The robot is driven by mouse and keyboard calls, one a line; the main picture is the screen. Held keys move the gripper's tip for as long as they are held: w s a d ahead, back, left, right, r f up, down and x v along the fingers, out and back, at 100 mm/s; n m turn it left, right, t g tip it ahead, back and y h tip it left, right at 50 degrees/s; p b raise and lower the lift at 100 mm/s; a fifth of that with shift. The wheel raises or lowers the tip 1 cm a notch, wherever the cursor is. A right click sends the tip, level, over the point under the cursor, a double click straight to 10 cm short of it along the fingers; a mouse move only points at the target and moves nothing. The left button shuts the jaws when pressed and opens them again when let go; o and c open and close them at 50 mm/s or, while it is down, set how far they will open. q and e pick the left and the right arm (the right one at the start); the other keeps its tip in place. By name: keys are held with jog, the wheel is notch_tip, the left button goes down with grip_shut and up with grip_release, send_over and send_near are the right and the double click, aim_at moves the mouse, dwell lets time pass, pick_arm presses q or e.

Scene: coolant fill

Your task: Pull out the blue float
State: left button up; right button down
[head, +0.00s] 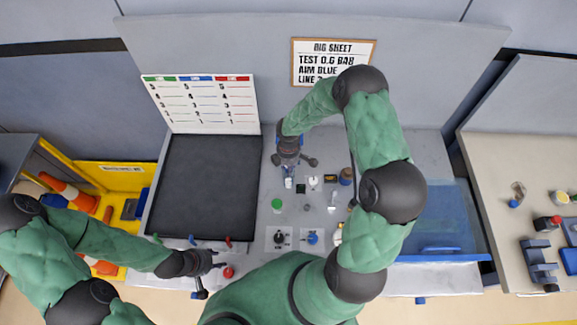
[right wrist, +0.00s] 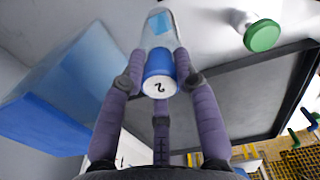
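The blue float (right wrist: 159,70) shows in the right wrist view as a blue cylinder with a white end face marked "2". A clear tube with a light blue patch (right wrist: 159,25) extends beyond it. My right gripper (right wrist: 160,62) has its fingers closed against the sides of the float.
A green-capped container (head: 277,205) stands near the right gripper and shows in the wrist view (right wrist: 262,36). Several small parts and knobs stand on the bench to the right. A chart (head: 200,103) stands behind.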

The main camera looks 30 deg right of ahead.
jog(key=c, duration=1.5)
grip_release()
jog(key=c, duration=0.3)
jog(key=shift+c, duration=0.2)
pick_arm(q)
jog(key=shift+r, duration=0.2)
pick_arm(e)
jog(key=shift+r, duration=0.35)
pick_arm(q)
jog(key=shift+r+p, duration=1.6)
jog(key=shift+p, duration=0.2)
pick_arm(e)
jog(key=shift+r, duration=2.4)
